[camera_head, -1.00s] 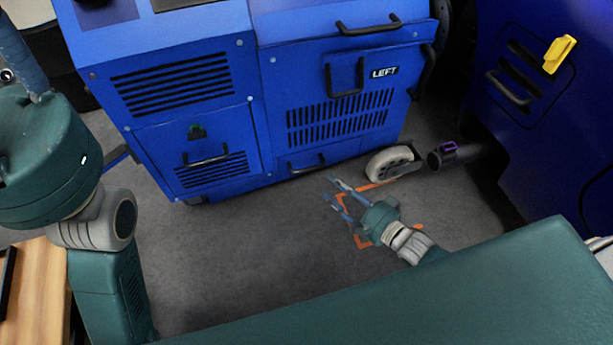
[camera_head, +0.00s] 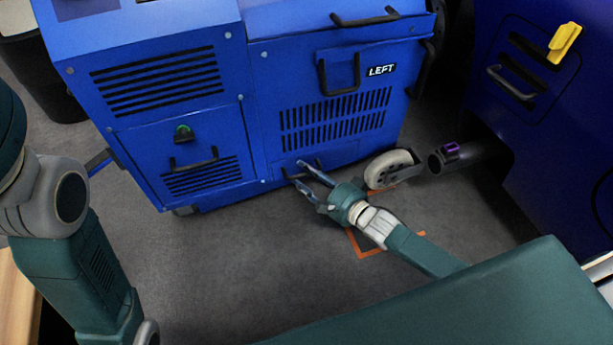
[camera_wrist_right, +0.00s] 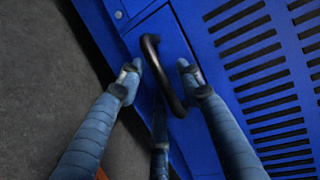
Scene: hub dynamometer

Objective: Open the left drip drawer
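The left drip drawer (camera_head: 335,160) is the low blue panel under the vents and the "LEFT" label (camera_head: 382,70). Its front looks flush with the cabinet. Its black bar handle (camera_wrist_right: 163,75) shows in the right wrist view, partly hidden by my fingers in the head view. My right gripper (camera_head: 300,174) is at this handle with its fingers spread. In the right wrist view, the handle lies between the open fingertips (camera_wrist_right: 158,68), with gaps visible on both sides. My left arm shows at the left edge of the head view, but its gripper is out of frame.
A caster wheel (camera_head: 392,168) and a dark pipe with a purple band (camera_head: 455,157) are just right of the drawer. Another blue cabinet (camera_head: 545,130) stands at the right. The grey floor (camera_head: 240,250) before the drawer is clear.

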